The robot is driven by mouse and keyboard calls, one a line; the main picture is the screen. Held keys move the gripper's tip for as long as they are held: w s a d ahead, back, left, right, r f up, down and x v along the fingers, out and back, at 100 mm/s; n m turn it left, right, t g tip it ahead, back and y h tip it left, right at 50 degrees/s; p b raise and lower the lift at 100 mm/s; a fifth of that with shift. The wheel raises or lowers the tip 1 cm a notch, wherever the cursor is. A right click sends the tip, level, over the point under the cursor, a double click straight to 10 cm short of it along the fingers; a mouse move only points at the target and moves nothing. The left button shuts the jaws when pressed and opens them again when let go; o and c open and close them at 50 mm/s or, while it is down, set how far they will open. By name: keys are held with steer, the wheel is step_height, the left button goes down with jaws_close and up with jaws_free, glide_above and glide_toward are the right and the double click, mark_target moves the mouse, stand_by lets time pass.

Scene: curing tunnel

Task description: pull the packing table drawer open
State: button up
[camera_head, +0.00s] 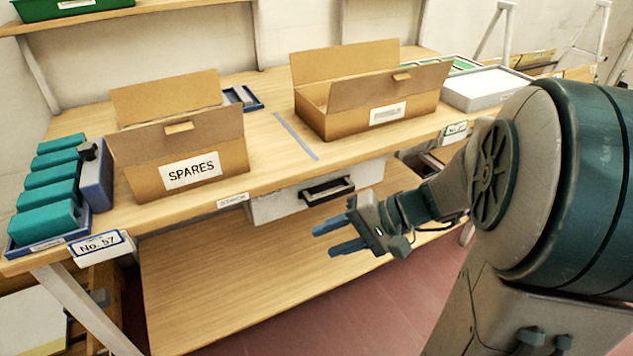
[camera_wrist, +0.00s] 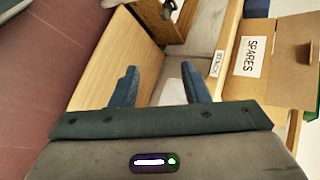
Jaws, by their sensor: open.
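The packing table (camera_head: 262,152) is a wooden bench with a light drawer (camera_head: 275,208) under its top. The drawer front carries a black bar handle (camera_head: 328,190), and the drawer looks closed or nearly so. My gripper (camera_head: 330,238) has blue fingers, apart and empty, a little below and in front of the handle, not touching it. In the wrist view the two fingers (camera_wrist: 157,88) are spread, with a pale patch of the drawer (camera_wrist: 173,92) between and beyond them. The handle cannot be made out in that view.
On the tabletop stand a SPARES carton (camera_head: 205,145), a second open carton (camera_head: 345,110), teal blocks (camera_head: 48,190) at the left and a grey tray (camera_head: 485,88) at the right. A wooden lower shelf (camera_head: 220,285) lies below the drawer. Red floor (camera_head: 390,310) shows in front.

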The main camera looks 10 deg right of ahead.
steer(key=w+d+f+m+t+y+b, duration=0.2)
steer(key=w+d+f+t+b, duration=0.2)
steer(key=w+f, duration=0.1)
steer(key=m+t+h+b, duration=0.1)
steer(key=m+t+b, duration=0.2)
steer(key=t+b, duration=0.3)
glide_toward(333, 197)
steer(key=shift+m+t, duration=0.3)
steer(key=shift+t, duration=0.2)
steer(key=x, duration=0.7)
steer(key=b+x, duration=0.1)
steer(key=x, duration=0.2)
steer(key=shift+w+a+f, duration=0.1)
steer(key=shift+a+f, duration=0.15)
steer(key=shift+f, duration=0.05)
jaws_close()
